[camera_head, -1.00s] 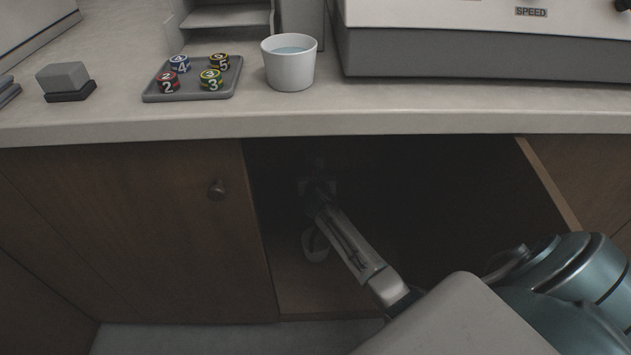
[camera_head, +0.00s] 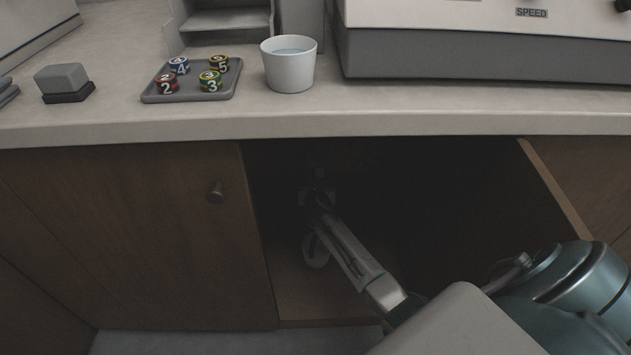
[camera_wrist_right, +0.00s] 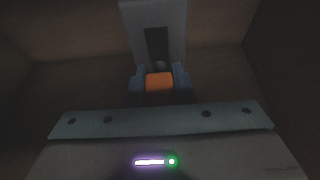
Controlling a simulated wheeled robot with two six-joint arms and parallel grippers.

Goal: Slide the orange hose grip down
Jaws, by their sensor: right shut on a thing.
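The orange hose grip (camera_wrist_right: 159,83) shows in the right wrist view, at the middle of the picture. The two fingers of my right gripper (camera_wrist_right: 159,88) stand on either side of it and are shut on it. A grey upright part with a dark slot (camera_wrist_right: 157,45) rises just behind the grip. In the head view my right gripper (camera_head: 318,198) reaches into the dark open cabinet, and the orange grip cannot be made out there. My left gripper is in neither view.
The open cabinet (camera_head: 290,297) is dark inside, with a pale curved thing (camera_head: 315,252) below my gripper. A closed door with a knob (camera_head: 216,192) is at its left. The counter (camera_head: 130,128) above holds a white cup (camera_head: 289,70) and a tray of numbered pieces (camera_head: 158,98).

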